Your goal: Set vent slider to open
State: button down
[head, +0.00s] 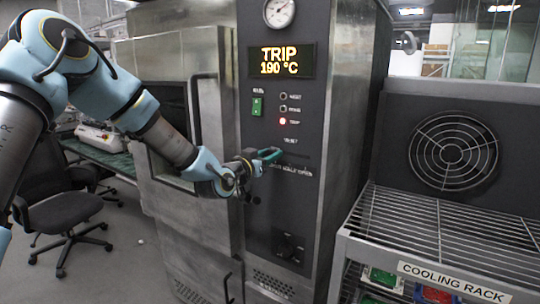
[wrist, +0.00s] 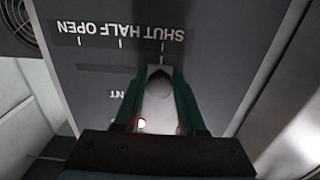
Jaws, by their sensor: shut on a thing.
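The vent slider is on the oven's dark control panel (head: 287,120), below the red-lit TRIP lamp. In the wrist view its pale knob (wrist: 160,84) sits between the fingers of my gripper (wrist: 160,72), which is shut on it. The scale label (wrist: 120,30) appears upside down there, with SHUT at the right and OPEN at the left. The knob lines up with the rightmost tick, by SHUT. A dark slot (wrist: 105,68) runs left from it. In the head view my gripper (head: 271,154) reaches the panel from the left and hides the knob.
The display (head: 282,61) reads TRIP 190 °C. A green switch (head: 257,106) and a gauge (head: 279,12) are on the same panel. A cooling rack (head: 450,235) with a fan stands at the right. An office chair (head: 65,210) stands at the left.

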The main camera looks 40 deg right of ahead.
aim_at(308, 157)
jog(key=s+b, duration=0.2)
jog(key=s, duration=0.1)
jog(key=s+d+b, duration=0.1)
jog(key=s+b, duration=0.1)
jog(key=s, duration=0.1)
jog(key=s+d+b, duration=0.1)
jog(key=s+b, duration=0.2)
jog(key=shift+s+d+f, duration=0.15)
jog(key=shift+d+f, duration=0.05)
jog(key=shift+s+d+r, duration=0.1)
jog(key=shift+s+r, duration=0.1)
jog(key=shift+s, duration=0.3)
jog(key=c, duration=0.6)
grip_release()
jog(key=shift+o, duration=0.3)
jog(key=b+v, duration=0.3)
jog(key=v, duration=0.7)
jog(key=shift+a+b, duration=0.35)
jog(key=shift+a, duration=0.05)
